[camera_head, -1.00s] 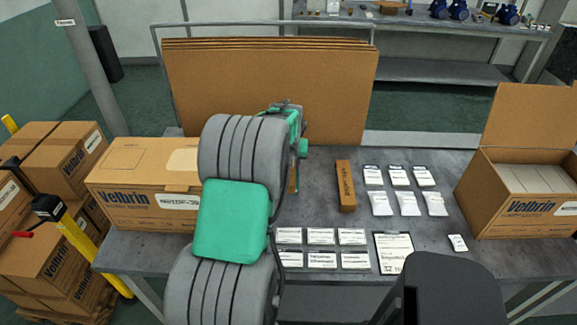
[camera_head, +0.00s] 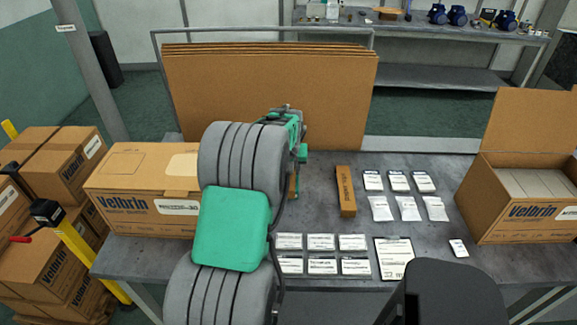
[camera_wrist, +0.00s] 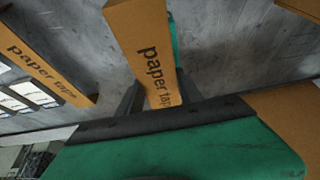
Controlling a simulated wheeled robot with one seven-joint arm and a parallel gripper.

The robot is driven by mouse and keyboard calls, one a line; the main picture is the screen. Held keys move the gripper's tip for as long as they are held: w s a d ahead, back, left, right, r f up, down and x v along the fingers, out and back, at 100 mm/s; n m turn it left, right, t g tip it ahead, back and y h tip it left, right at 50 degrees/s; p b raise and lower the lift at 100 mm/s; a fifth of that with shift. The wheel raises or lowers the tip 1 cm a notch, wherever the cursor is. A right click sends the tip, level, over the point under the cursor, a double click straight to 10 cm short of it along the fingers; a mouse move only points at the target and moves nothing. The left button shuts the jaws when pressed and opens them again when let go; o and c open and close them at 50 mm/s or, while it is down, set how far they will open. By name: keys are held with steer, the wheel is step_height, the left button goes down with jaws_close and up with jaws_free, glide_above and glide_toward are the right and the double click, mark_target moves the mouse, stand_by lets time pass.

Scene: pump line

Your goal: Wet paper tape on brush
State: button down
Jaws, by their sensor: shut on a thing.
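In the wrist view, my gripper (camera_wrist: 157,98) is shut on an orange-brown box (camera_wrist: 140,38) printed "paper tape", with a dark finger on each side. The box is held above the grey table. Part of a teal thing (camera_wrist: 173,45) shows behind the box; I cannot tell what it is. In the head view, my arm hides the gripper and nearly all of the held box; a brown sliver (camera_head: 293,185) shows beside the arm. A second paper tape box (camera_wrist: 42,63) lies on the table to the left, seen also in the head view (camera_head: 346,190). I can make out no brush.
A closed Velbrin carton (camera_head: 130,195) stands left of my arm. An open carton (camera_head: 525,220) stands at the table's right end. White packets (camera_head: 380,208), cards (camera_head: 321,242) and a clipboard sheet (camera_head: 394,258) lie between. Tall cardboard sheets (camera_head: 270,90) stand along the back.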

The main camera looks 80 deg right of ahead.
steer(key=shift+s+a, duration=0.1)
steer(key=shift+a, duration=0.2)
steer(key=shift+s+a, duration=0.2)
steer(key=shift+a, duration=0.65)
steer(key=shift+s+a, duration=0.15)
steer(key=shift+a, duration=0.7)
steer(key=shift+s+a, duration=0.2)
steer(key=shift+a, duration=0.65)
steer(key=shift+w+d+b, duration=0.15)
steer(key=shift+w+d, duration=0.1)
steer(key=shift+d, duration=0.9)
steer(key=shift+w+d+b, duration=0.15)
steer(key=shift+w+d, duration=0.15)
steer(key=shift+d, duration=0.9)
steer(key=shift+w+d+b, duration=0.15)
steer(key=shift+w+d, duration=0.1)
steer(key=shift+d, duration=0.9)
steer(key=shift+r+p, duration=1.95)
steer(key=shift+r, duration=1.65)
